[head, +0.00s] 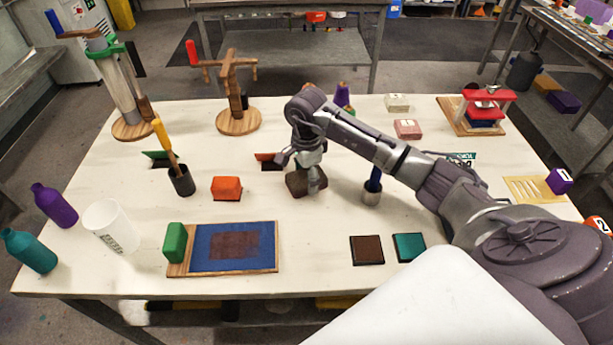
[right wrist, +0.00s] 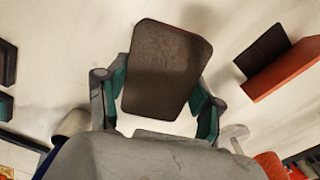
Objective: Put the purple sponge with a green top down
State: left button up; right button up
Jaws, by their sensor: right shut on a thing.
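My right gripper (head: 307,172) is low over the middle of the white table. It is shut on a brown block (head: 303,186), which looks like a sponge. In the right wrist view the block (right wrist: 166,68) sits between the two fingers (right wrist: 160,98), with its broad brown face toward the camera and a thin dark red edge. I see no purple or green on it. I cannot tell whether it touches the table. My left gripper is not in view.
An orange block with a dark face (head: 268,160) lies just left of the gripper. An orange-red block (head: 227,187) is farther left. Brown (head: 367,250) and teal (head: 409,246) pads lie in front. Bare table lies between.

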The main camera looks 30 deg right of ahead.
jog(key=shift+f, duration=0.55)
jog(key=shift+f, duration=0.2)
jog(key=o, duration=1)
jog(key=shift+r, duration=0.1)
